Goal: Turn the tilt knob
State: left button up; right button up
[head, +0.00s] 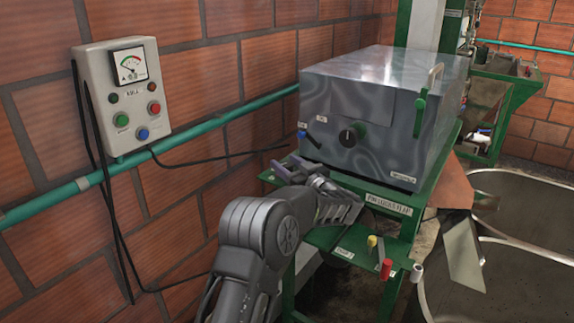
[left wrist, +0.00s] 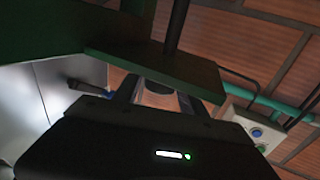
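A round black knob with a green part (head: 352,134) sits on the front of the grey metal box (head: 375,85). A blue-tipped black lever (head: 308,138) is left of it, and a similar blue-tipped lever shows in the left wrist view (left wrist: 90,89). The labels are too small to read, so I cannot tell which control is named tilt. My left gripper (head: 288,170) is below and left of the knob, near the green stand's front edge, apart from the knob. Its fingers (left wrist: 158,97) look spread, with nothing clearly held. My right gripper is not in view.
A control box (head: 125,95) with a gauge and buttons hangs on the brick wall, with a teal pipe (head: 235,112) alongside. The green stand (head: 340,238) carries yellow, red and white-tipped levers (head: 385,268). Metal vats (head: 500,250) stand at right.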

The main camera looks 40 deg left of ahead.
aim_at(291, 167)
pick_arm(q)
jog(key=shift+o, duration=0.8)
jog(key=shift+s+d+f, duration=0.1)
jog(key=shift+d+f, duration=0.05)
jog(key=shift+d, duration=0.4)
jog(key=b+v, duration=0.2)
jog(key=v, duration=0.4)
jog(key=shift+d, duration=0.1)
jog(key=shift+s+d, duration=0.2)
jog(key=shift+d, duration=0.05)
